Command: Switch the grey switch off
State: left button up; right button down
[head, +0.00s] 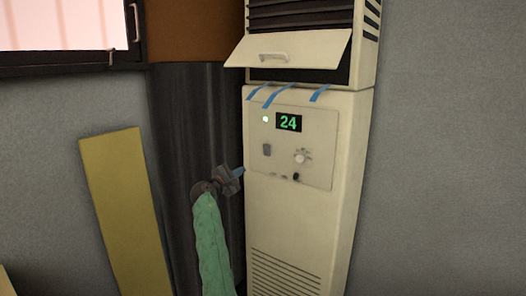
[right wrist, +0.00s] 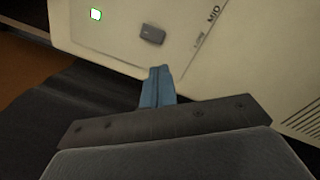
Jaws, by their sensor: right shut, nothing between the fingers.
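The grey switch (head: 267,150) is a small rocker on the control panel of a tall cream air conditioner (head: 290,215). It also shows in the right wrist view (right wrist: 152,34), just beyond my fingertips. My right gripper (head: 240,171) is shut and empty, to the left of and a little below the switch, apart from it. In the right wrist view its blue fingers (right wrist: 160,74) are pressed together and point toward the panel. Above the switch a green light (head: 265,119) is lit and a display (head: 289,122) reads 24. My left gripper is not in view.
A white knob (head: 301,156) sits right of the switch. Blue ribbons (head: 278,95) hang below an open cream flap (head: 290,50). A dark column (head: 190,130) and a yellow board (head: 125,205) stand to the left.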

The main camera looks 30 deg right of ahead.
aim_at(266, 148)
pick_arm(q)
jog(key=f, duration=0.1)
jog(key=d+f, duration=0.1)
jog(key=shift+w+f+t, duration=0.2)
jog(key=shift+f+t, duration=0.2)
pick_arm(e)
jog(key=n, duration=0.3)
jog(key=r+n, duration=0.1)
jog(key=n, duration=0.3)
jog(key=d+n+h, duration=0.1)
jog(key=n, duration=0.3)
jog(key=shift+w+r, duration=0.1)
jog(key=shift+r, duration=0.2)
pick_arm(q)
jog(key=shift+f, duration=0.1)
pick_arm(e)
jog(key=shift+d, duration=0.15)
